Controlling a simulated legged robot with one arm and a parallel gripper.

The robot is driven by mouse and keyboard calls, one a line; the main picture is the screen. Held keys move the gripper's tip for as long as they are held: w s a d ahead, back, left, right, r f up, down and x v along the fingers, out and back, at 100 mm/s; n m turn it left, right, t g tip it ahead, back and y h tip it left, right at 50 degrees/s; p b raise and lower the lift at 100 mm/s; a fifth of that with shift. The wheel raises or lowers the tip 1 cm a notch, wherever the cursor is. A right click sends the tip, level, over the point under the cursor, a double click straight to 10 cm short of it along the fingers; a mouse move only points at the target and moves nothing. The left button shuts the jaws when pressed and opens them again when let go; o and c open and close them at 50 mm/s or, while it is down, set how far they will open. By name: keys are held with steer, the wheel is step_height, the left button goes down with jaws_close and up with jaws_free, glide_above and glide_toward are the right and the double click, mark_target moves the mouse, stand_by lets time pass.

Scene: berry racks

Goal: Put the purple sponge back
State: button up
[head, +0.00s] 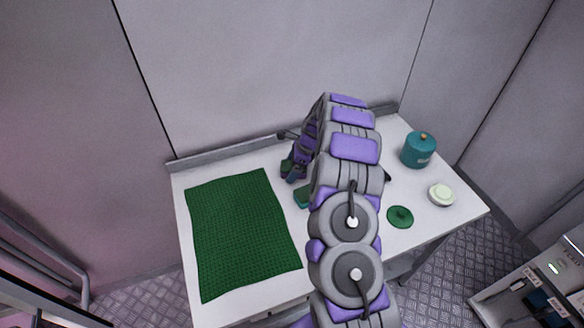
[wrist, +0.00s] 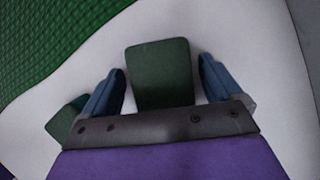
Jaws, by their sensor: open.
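My gripper (wrist: 162,66) is open, pointing down over the white table, with one blue finger on each side of a dark green block (wrist: 162,78). I cannot tell whether the fingers touch the block. A second green block (wrist: 67,114) lies outside the left finger. In the head view, my arm reaches over the table and partly hides a small green block (head: 303,197). No purple sponge can be made out; the purple surfaces I see are on my own arm and gripper.
A green textured mat (head: 242,235) covers the left of the white table (head: 345,278). On the right are a teal canister (head: 419,151), a round green lid-like item (head: 400,217) and a pale round dish (head: 441,195). Walls stand behind; a cart (head: 530,300) is at lower right.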

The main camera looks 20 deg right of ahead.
steer(key=p+v, duration=0.3)
steer(key=v, duration=0.9)
steer(key=s+a+r+n+g, duration=0.2)
steer(key=s+a+r+n, duration=0.9)
steer(key=s+a+r, duration=0.5)
steer(key=s+r+n+h, duration=0.1)
steer(key=s+n, duration=0.4)
steer(key=s, duration=1)
steer(key=s+a+r+n+g+h, duration=0.1)
steer(key=s+n+h, duration=0.2)
steer(key=s, duration=1.2)
steer(key=n, duration=0.3)
steer(key=shift+n+g, duration=0.3)
